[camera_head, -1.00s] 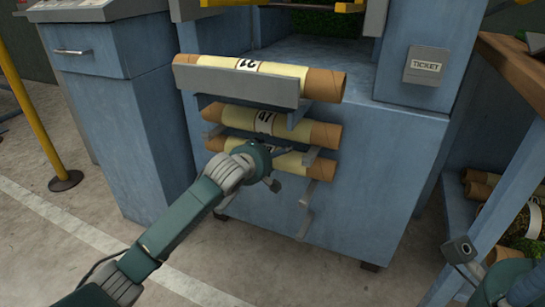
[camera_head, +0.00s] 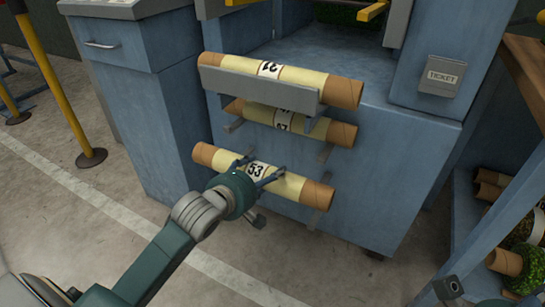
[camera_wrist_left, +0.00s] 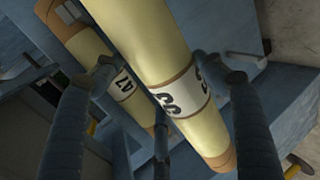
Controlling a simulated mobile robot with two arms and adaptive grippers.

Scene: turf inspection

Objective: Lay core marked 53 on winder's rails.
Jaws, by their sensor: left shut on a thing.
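The core marked 53 (camera_head: 292,186) is a pale yellow roll with brown ends. My left gripper (camera_head: 263,172) is shut around its middle, beside the white label, and holds it in front of the blue machine's rack. In the left wrist view the core (camera_wrist_left: 140,40) runs diagonally between the fingers (camera_wrist_left: 150,66). The core marked 47 (camera_head: 258,113) lies on the rack behind and above it. Two yellow bars (camera_head: 372,11) show at the top edge on the blue machine (camera_head: 375,150); I cannot tell whether they are the winder's rails.
Another core (camera_head: 342,92) lies in a grey tray (camera_head: 255,90) above; its label is upside down. A ticket box (camera_head: 442,76) is on the right. More cores (camera_head: 505,262) sit on a lower shelf. A yellow post (camera_head: 52,85) stands left. The front floor is clear.

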